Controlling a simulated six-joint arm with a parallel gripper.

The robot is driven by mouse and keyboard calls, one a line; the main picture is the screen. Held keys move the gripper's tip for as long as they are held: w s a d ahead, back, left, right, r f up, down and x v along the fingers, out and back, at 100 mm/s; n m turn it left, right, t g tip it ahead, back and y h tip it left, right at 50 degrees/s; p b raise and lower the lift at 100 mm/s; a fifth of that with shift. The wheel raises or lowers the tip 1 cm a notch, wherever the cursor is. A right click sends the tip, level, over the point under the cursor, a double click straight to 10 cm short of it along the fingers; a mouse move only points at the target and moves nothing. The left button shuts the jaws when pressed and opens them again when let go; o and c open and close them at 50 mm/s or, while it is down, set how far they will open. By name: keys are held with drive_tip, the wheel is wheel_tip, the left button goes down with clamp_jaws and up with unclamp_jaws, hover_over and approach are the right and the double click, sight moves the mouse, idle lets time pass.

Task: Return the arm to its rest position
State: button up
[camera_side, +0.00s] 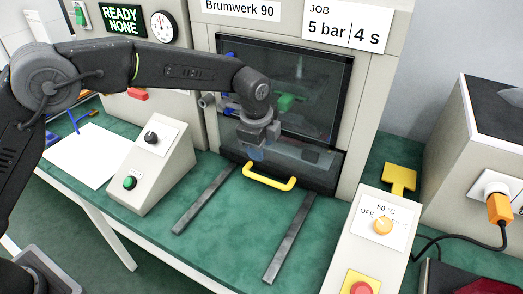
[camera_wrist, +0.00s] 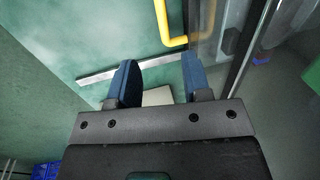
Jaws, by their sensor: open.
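My gripper (camera_side: 257,150) is in front of the machine's dark glass door (camera_side: 330,85), above the yellow handle (camera_side: 268,177). It points down. In the wrist view my gripper (camera_wrist: 161,85) shows two blue fingers spread apart with nothing between them. The yellow handle also shows at the top of the wrist view (camera_wrist: 163,22), beyond the fingers. My arm reaches in from the left of the side view.
Two grey rails (camera_side: 290,238) lie on the green bench (camera_side: 235,230). A sloped box with a knob and green button (camera_side: 130,182) stands at left. The display reads READY NONE (camera_side: 124,19).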

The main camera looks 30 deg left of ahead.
idle(0.4)
drive_tip(key=s+a+r+n+t, duration=0.2)
drive_tip(key=s+a+r+n, duration=0.6)
drive_tip(key=s+a+r, duration=0.55)
drive_tip(key=s+a+n, duration=0.2)
drive_tip(key=s+n, duration=0.3)
drive_tip(key=s, duration=0.4)
drive_tip(key=s+a+n+t, duration=0.1)
drive_tip(key=s+n, duration=0.3)
drive_tip(key=s, duration=0.5)
drive_tip(key=shift+s+a+n, duration=0.3)
drive_tip(key=shift+a+n, duration=0.1)
drive_tip(key=shift+a, duration=0.5)
